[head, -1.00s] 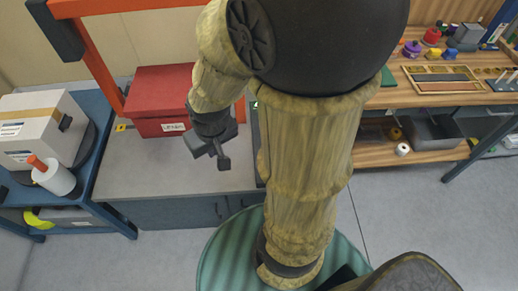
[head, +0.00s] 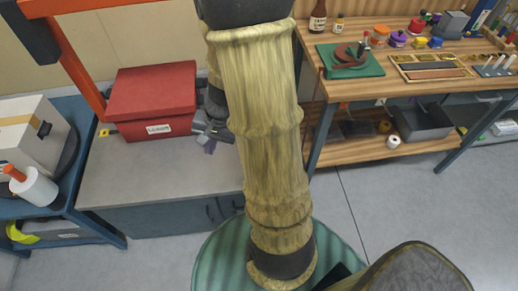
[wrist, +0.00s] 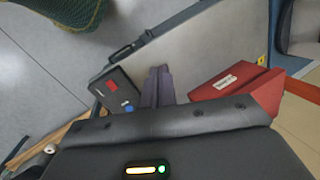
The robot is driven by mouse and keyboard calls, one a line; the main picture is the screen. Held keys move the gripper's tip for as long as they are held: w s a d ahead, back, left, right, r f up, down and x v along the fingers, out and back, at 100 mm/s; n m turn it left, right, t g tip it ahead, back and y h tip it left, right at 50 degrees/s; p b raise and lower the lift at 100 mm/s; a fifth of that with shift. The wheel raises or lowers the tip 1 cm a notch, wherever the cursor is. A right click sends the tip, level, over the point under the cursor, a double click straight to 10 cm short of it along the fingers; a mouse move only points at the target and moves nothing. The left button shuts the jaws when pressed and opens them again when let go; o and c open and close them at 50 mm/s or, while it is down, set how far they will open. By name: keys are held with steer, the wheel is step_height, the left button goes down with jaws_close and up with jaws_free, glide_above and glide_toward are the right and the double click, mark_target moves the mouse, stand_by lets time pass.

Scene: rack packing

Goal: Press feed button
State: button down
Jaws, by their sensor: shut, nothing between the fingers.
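A black box-shaped device (wrist: 122,96) shows in the wrist view on the grey counter. It bears a red patch (wrist: 112,86) and a blue patch (wrist: 128,107) that look like buttons; I cannot read which is the feed button. My gripper (wrist: 158,76) is shut and empty, its fingers over the counter between the device and the red box, apart from both in the picture. In the head view my gripper (head: 209,146) shows just left of my arm, low over the counter. The device is hidden behind my arm there.
A red lidded box (head: 155,95) stands on the grey counter (head: 150,185), close to my gripper. An orange frame post (head: 75,60) rises at its left. A blue cart (head: 100,225) holds a white carton (head: 30,135). A wooden bench (head: 395,90) stands at right.

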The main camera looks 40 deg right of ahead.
steer(key=w+d+f+m+t+b, duration=0.3)
steer(key=d+f+m, duration=0.5)
steer(key=d, duration=0.4)
steer(key=w+d+f+m+t+h+b, duration=0.1)
steer(key=w+d+f+m+t+b, duration=0.2)
steer(key=d+f+m, duration=0.5)
steer(key=w+d+t, duration=0.1)
steer(key=d, duration=0.3)
steer(key=shift+d+f+h, duration=0.25)
steer(key=shift+f+h, duration=0.05)
steer(key=shift+w, duration=0.1)
step_height(320, 180, down, 7)
steer(key=b, duration=0.4)
steer(key=shift+f, duration=0.1)
steer(key=shift+f+b, duration=0.8)
steer(key=shift+b, duration=0.4)
